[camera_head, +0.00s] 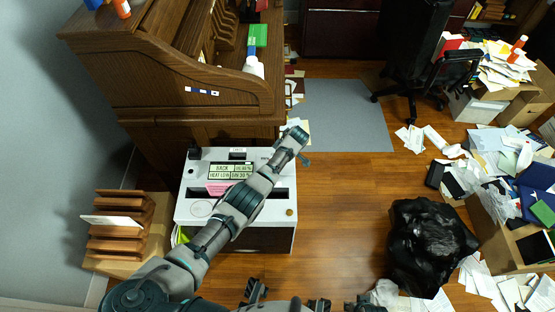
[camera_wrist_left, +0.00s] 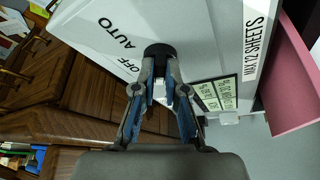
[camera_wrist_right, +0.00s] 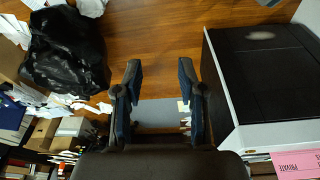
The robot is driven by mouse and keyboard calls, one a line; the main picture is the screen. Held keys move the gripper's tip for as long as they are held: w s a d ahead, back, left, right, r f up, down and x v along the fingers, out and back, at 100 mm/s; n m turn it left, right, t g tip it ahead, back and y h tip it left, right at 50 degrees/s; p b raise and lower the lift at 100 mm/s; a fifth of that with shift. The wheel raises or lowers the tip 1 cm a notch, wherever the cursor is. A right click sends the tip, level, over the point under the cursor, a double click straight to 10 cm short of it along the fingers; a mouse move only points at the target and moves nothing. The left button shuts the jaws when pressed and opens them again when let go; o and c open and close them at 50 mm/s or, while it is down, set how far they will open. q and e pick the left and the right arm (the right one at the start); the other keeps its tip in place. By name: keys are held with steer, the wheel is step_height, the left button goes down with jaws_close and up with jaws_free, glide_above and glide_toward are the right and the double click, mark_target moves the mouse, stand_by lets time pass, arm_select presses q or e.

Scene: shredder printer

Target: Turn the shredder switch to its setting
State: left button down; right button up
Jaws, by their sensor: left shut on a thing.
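The shredder (camera_head: 236,230) is a white-topped machine in front of the wooden desk, with a green-lit display (camera_head: 230,171) and a dark slot. Its switch is a round black knob (camera_wrist_left: 160,49) in the left wrist view, beside the printed words AUTO and OFF. My left gripper (camera_wrist_left: 161,72) is shut on the knob, one finger on each side. The knob's pointer cannot be made out. In the head view my left arm crosses the shredder, and the left gripper (camera_head: 297,138) hides the knob. My right gripper (camera_wrist_right: 160,72) is open and empty in the right wrist view.
A black trash bag (camera_head: 425,245) lies on the floor at the right, near scattered papers and boxes. A wooden desk (camera_head: 180,90) stands behind the shredder. A wooden rack (camera_head: 120,230) stands at its left. A pink sheet marked PRIVATE (camera_wrist_right: 296,165) shows beside the shredder's dark side.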

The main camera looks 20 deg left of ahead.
arm_select(q)
steer(key=shift+w+a+r, duration=0.1)
steer(key=shift+w+r, duration=0.05)
steer(key=shift+w, duration=0.05)
arm_select(e)
steer(key=shift+s+r, duration=0.15)
steer(key=shift+r, duration=0.3)
arm_select(q)
steer(key=c, duration=1.5)
jaws_free()
steer(key=shift+o, duration=1.4)
arm_select(e)
steer(key=shift+w+f, duration=0.1)
steer(key=shift+w, duration=0.1)
arm_select(q)
steer(key=shift+d+r, duration=0.25)
steer(key=shift+r, duration=0.05)
steer(key=w+v, duration=0.1)
steer(key=v, duration=0.9)
steer(key=shift+s+d+r, duration=0.2)
steer(key=shift+s+r, duration=0.2)
steer(key=shift+s, duration=0.05)
arm_select(e)
steer(key=shift+s, duration=0.1)
